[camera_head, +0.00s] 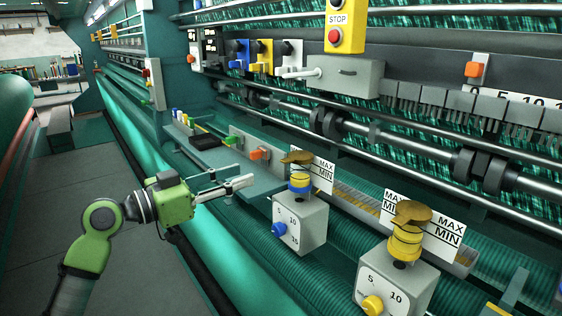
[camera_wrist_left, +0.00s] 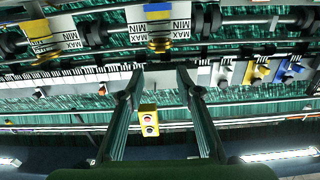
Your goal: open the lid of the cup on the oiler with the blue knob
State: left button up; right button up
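The oiler with the blue knob (camera_head: 279,229) is a grey box (camera_head: 306,220) with a dial, near the middle of the head view. Its cup (camera_head: 300,182), banded blue and yellow, stands on top under a brass lid (camera_head: 297,157). The lid lies over the cup's top. In the left wrist view the cup (camera_wrist_left: 158,38) shows at the top centre, beyond the fingers. My left gripper (camera_head: 246,182) is to the left of the cup, apart from it, pointing towards it. Its fingers (camera_wrist_left: 160,72) are apart with nothing between them. My right gripper is not in view.
A second oiler with a yellow knob (camera_head: 373,305) and a brass-lidded yellow cup (camera_head: 404,246) stands at right. White MAX/MIN plates (camera_head: 324,175) stand behind the cups. A grey ledge (camera_head: 225,178) with coloured switches lies behind my gripper. The floor (camera_head: 90,190) at left is clear.

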aim_at(282, 162)
pick_arm(q)
jog(key=p+x, duration=0.4)
jog(key=x, duration=0.7)
jog(key=shift+w+d+r, duration=0.1)
jog(key=shift+d, duration=0.05)
jog(key=shift+w+d+p, duration=0.35)
jog(key=shift+w+d, duration=0.05)
jog(key=shift+d, duration=0.15)
jog(key=shift+c, duration=0.4)
grip_shut()
